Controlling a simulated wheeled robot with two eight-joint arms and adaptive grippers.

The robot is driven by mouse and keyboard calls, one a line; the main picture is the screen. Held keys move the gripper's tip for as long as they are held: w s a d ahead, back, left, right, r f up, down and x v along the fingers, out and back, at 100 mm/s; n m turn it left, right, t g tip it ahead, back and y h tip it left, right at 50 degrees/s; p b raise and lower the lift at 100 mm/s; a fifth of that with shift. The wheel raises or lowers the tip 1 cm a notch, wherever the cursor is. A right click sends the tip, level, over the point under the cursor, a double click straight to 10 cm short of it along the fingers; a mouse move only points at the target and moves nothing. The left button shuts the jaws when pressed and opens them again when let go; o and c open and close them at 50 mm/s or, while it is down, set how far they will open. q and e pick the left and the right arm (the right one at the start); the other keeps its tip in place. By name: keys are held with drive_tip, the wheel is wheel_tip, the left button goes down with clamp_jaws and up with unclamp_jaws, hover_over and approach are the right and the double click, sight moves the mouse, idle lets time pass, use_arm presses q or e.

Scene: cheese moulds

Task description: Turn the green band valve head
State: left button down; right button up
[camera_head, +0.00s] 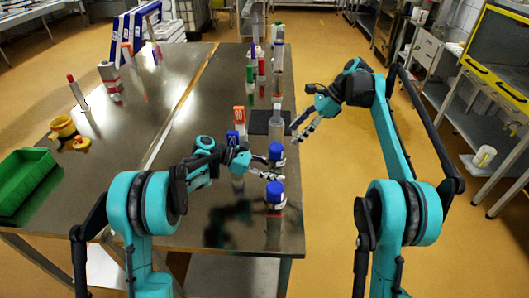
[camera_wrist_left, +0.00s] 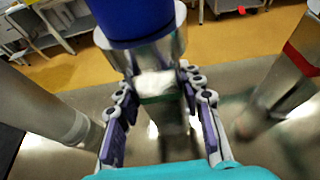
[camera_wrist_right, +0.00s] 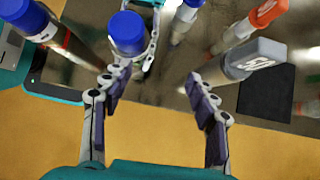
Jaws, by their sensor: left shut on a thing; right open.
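The green band valve has a blue head (camera_head: 276,152) over a metal body, on the right part of the table. In the left wrist view its blue head (camera_wrist_left: 138,18) is large, and the green band (camera_wrist_left: 160,98) shows below between the fingers. My left gripper (camera_head: 268,170) is shut on this valve's body, below the blue head. My right gripper (camera_head: 301,127) is open and empty, beyond the table's right edge, farther off than the valve. In the right wrist view the valve's blue head (camera_wrist_right: 127,32) shows beyond the open fingers.
Another blue-headed valve (camera_head: 275,192) stands nearer; its red band (camera_wrist_left: 300,60) shows in the left wrist view. A grey-topped post (camera_wrist_right: 255,57) and a dark square mat (camera_wrist_right: 265,97) lie farther along.

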wheel_tip(320, 180, down, 3)
drive_tip(key=y, duration=0.5)
drive_tip(key=n+g+y, duration=0.2)
drive_tip(key=g+y, duration=0.1)
drive_tip(key=y, duration=0.2)
approach(276, 151)
drive_tip(key=w+a+f, duration=0.1)
drive_tip(key=a, duration=0.1)
drive_tip(key=x, duration=1.2)
drive_tip(key=shift+w, duration=0.35)
drive_tip(key=c, duration=1.3)
